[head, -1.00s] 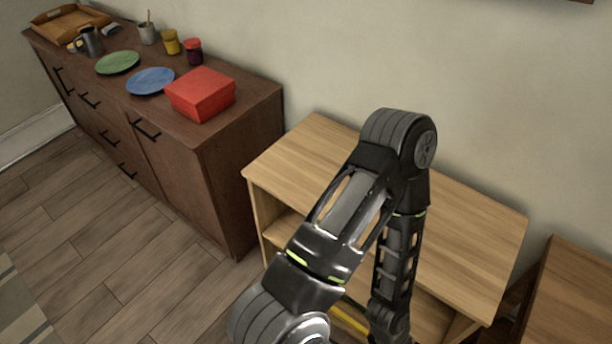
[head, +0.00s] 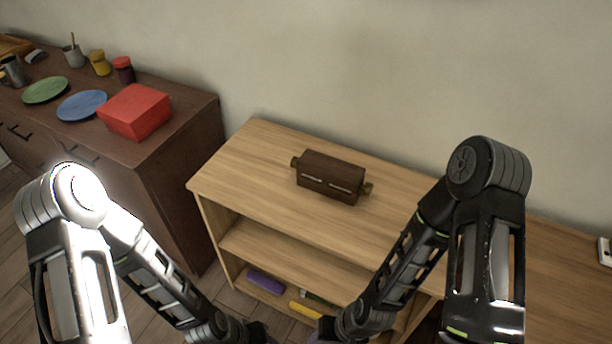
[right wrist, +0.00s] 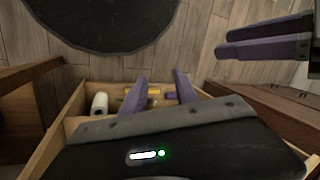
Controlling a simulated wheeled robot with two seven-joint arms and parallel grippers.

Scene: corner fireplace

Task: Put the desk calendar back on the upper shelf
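A dark brown block with brass-coloured knobs at both ends and pale slots on its front, apparently the desk calendar (head: 331,176), lies on the top board of the light wooden shelf unit (head: 250,160). An upper shelf board (head: 262,246) shows below the top. My left gripper (head: 262,335) and right gripper (head: 318,336) are low in front of the unit, apart from the calendar, partly cut off by the frame. In the right wrist view my right gripper's purple fingers (right wrist: 162,88) are apart with nothing between them. My left gripper (right wrist: 262,39) shows a gap between its fingers.
A purple item (head: 265,281) and a yellow item (head: 305,309) lie on the lower shelf. A white roll (right wrist: 99,103) shows in the right wrist view. A dark sideboard (head: 170,160) with a red box (head: 135,110) and plates stands left. The top around the calendar is clear.

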